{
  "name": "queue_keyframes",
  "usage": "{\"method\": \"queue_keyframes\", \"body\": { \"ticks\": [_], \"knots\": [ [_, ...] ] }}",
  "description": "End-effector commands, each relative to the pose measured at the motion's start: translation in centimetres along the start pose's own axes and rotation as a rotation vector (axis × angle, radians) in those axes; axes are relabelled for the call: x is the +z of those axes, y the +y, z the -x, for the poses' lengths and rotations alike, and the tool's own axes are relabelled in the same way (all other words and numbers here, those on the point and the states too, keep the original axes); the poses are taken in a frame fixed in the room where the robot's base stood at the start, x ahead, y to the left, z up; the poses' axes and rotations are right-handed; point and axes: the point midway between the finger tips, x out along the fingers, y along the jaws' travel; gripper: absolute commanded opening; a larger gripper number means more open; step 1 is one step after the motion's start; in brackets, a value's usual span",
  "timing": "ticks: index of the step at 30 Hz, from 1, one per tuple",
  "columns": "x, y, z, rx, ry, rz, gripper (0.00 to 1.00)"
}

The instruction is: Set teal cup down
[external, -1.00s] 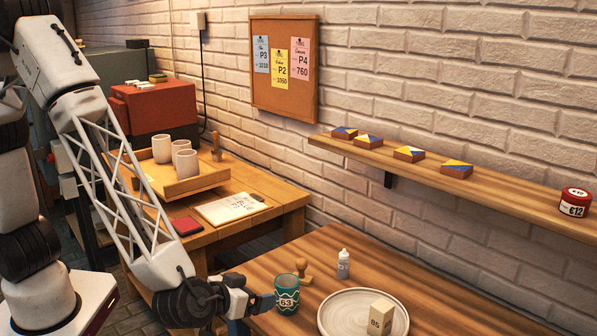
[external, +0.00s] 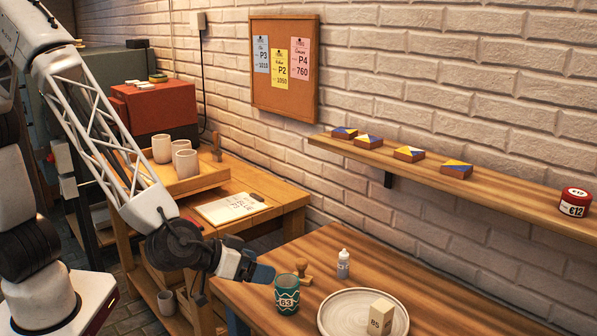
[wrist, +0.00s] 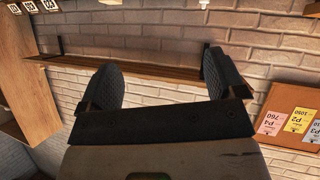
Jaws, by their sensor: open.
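The teal cup (external: 287,294), marked 63, stands upright on the wooden table (external: 430,285) near its left edge. My gripper (external: 268,273) is just to the left of the cup's upper part, at about rim height. In the external view I cannot tell whether a fingertip touches the cup. The wrist view shows my gripper (wrist: 161,88) with its two dark fingers apart and nothing between them. The cup does not show in the wrist view.
A wooden stamp (external: 304,275) stands close behind the cup, with a white bottle (external: 343,264) farther right. A pale plate (external: 333,322) bears a block (external: 381,316) marked 85. A side bench (external: 265,210) is at the left. A wall shelf (external: 500,187) holds painted tiles.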

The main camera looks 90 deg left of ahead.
Motion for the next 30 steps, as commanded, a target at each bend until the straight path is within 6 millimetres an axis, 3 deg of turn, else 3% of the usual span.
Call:
{"method": "queue_keyframes", "body": {
  "ticks": [1,6,14,23,30],
  "knots": [
    [-1.3,0.1,1.0,0.054,-0.023,0.002,0.89],
    [-3.8,0.2,4.5,0.223,-0.124,-0.026,0.89],
    [-6.0,-1.9,11.1,0.407,-0.296,-0.127,0.89],
    [-6.4,-7.9,19.3,0.482,-0.507,-0.305,0.89],
    [-5.7,-15.2,25.5,0.420,-0.673,-0.460,0.89]
  ]
}}
